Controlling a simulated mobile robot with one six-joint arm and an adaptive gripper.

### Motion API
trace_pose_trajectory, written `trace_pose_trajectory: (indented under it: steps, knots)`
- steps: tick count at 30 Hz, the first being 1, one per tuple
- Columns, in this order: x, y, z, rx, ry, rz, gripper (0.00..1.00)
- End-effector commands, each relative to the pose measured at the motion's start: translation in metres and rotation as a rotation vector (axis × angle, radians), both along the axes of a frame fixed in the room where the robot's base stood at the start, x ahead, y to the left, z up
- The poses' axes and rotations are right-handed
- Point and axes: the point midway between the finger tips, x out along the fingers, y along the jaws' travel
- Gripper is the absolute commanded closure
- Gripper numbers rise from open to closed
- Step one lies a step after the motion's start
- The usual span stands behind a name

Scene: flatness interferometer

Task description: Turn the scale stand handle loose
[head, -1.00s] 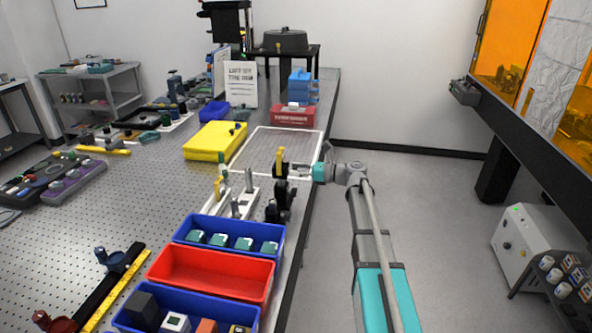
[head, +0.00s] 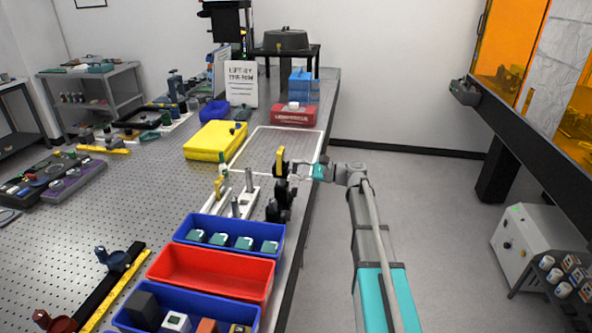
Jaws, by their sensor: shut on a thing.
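A yellow upright handle (head: 280,160) stands at the top of a dark stand (head: 274,210) near the right edge of the perforated table. I take it for the scale stand handle. My gripper (head: 291,171) reaches in from the right and is shut at the handle. The fingertips are small and partly lost against the dark parts, so the exact grip is hard to see. A white base with metal posts (head: 236,207) and a smaller yellow upright piece (head: 219,187) stands just left of the stand.
Blue bins (head: 270,247) and a red bin (head: 214,285) stand in front on the table (head: 75,222). A yellow case (head: 197,153), a white-framed area (head: 322,133) and a red box (head: 312,118) lie behind. The floor right of my arm is open up to a white cabinet (head: 510,248).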

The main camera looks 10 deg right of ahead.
Motion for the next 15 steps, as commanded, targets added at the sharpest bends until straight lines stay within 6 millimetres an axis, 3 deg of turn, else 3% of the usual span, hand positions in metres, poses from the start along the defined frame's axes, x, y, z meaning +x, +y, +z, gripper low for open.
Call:
trace_pose_trajectory:
  steps: [15]
  knots:
    - [0.0000, -0.0002, -0.0016, -0.188, -0.454, -0.003, 0.97]
